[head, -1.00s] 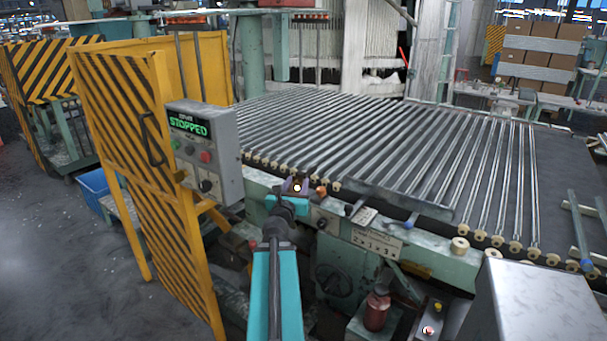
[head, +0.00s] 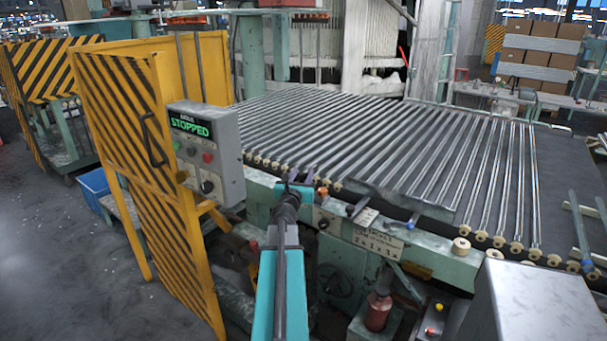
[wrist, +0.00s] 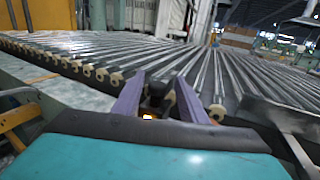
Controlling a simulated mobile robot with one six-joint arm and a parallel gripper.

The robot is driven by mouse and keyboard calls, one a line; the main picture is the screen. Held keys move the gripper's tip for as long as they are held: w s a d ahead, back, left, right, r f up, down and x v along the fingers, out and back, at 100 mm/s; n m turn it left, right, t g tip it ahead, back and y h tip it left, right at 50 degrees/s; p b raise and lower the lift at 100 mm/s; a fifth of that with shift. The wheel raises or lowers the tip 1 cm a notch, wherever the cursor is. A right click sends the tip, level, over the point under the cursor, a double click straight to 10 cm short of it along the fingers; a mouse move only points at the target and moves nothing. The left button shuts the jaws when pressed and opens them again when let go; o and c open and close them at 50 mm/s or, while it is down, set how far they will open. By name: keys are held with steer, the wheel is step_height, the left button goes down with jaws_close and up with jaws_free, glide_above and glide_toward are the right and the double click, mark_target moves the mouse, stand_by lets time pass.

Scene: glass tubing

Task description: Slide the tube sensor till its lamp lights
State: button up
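The tube sensor (wrist: 156,98) is a small dark block with an orange glow at its lower front in the wrist view. It stands between the two purple fingers of my gripper (wrist: 160,82). The fingers are apart, one on each side of it, and a sliver of background shows between the sensor and the right finger. I see no clear grip on it. In the head view my gripper (head: 293,186) is at the near edge of the roller table, and it hides most of the sensor there.
Glass tubes lie across the roller table (head: 545,262), with pale end rollers along its near edge. An orange knob (head: 322,192) is right of my gripper. A grey control box (head: 213,150) reads STOPPED in green, beside a striped yellow guard (head: 120,120). A metal box (head: 530,300) stands front right.

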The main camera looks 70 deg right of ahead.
jaws_close()
steer(key=shift+w+b, duration=0.25)
steer(key=shift+b, duration=0.05)
stand_by(0.4)
jaws_free()
steer(key=shift+a, duration=0.15)
